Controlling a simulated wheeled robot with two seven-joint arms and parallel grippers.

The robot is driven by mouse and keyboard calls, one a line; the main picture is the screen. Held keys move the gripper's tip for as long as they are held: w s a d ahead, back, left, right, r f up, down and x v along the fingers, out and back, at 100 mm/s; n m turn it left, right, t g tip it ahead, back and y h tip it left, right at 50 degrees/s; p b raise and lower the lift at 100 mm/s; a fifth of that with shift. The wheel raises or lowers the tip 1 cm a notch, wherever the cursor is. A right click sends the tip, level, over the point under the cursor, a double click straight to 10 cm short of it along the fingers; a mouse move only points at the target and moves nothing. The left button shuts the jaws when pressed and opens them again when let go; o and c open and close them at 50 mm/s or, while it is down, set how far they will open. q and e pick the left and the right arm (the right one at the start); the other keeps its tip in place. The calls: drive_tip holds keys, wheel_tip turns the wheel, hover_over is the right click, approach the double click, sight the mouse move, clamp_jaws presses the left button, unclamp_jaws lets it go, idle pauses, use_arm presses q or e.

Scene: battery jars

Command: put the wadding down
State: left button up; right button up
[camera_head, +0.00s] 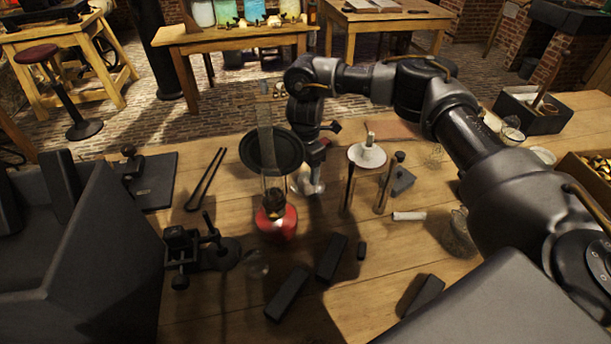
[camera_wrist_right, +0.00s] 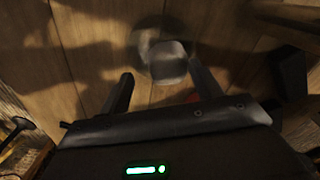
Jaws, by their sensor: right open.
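A pale grey-white block, which looks like the wadding (camera_wrist_right: 170,64), shows blurred in the right wrist view. It lies in front of my right gripper, over or in a round, glassy vessel (camera_wrist_right: 143,40); I cannot tell which. My right gripper (camera_wrist_right: 162,82) is open, with its two fingers apart and nothing seen clamped between them. In the head view the right gripper (camera_head: 311,165) points down at the bench, behind the red bottle-like object, with a pale thing (camera_head: 309,186) at its tips. My left gripper is not in view.
A red object (camera_head: 277,222) and a black disc (camera_head: 270,150) stand close left of the gripper. A white disc on a stand (camera_head: 367,155) is to the right. Dark blocks (camera_head: 331,258) lie in front. A white roll (camera_head: 409,216) lies right, near bare wood.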

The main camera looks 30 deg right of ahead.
sight(306, 174)
wheel_tip(306, 174, up, 8)
drive_tip(key=shift+r, duration=0.15)
